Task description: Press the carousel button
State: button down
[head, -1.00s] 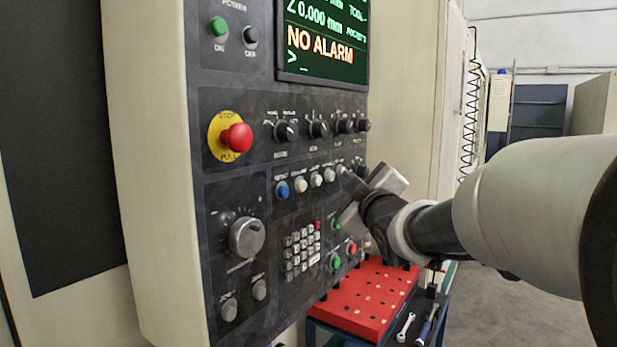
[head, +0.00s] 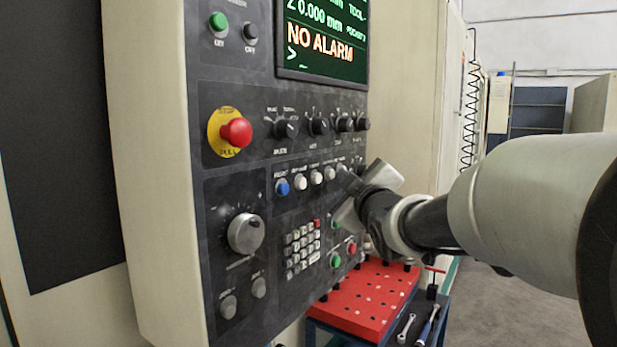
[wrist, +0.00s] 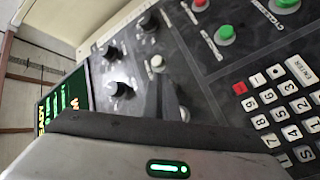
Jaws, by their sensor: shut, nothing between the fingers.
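A row of push buttons runs across the machine's dark control panel, a blue one (head: 282,187) at the left and several white buttons (head: 316,178) to its right. Their small labels are too blurred for me to tell which one is the carousel button. My gripper (head: 346,181) is shut and empty at the right end of this row, close to the panel. In the wrist view its dark fingers (wrist: 162,82) lie beside one white button (wrist: 157,63) and partly cover another (wrist: 184,114). I cannot tell whether the fingertips touch a button.
Around the row are a red stop button (head: 236,132), dark knobs (head: 319,126), a keypad (head: 302,249), and green (head: 335,260) and red (head: 352,248) buttons below. A screen (head: 322,40) reads NO ALARM. A red perforated plate (head: 360,300) on a cart stands below right.

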jog(key=shift+w+a+b, duration=0.2)
jog(key=shift+a+b, duration=0.15)
jog(key=shift+b, duration=0.1)
dwell(0.6)
jog(key=shift+d, duration=0.1)
jog(key=shift+s+d, duration=0.45)
jog(key=shift+d, duration=0.2)
jog(key=s+d+p, duration=0.1)
jog(key=d, duration=0.1)
jog(key=s+d, duration=0.2)
jog(key=shift+p, duration=0.4)
dwell(3.9)
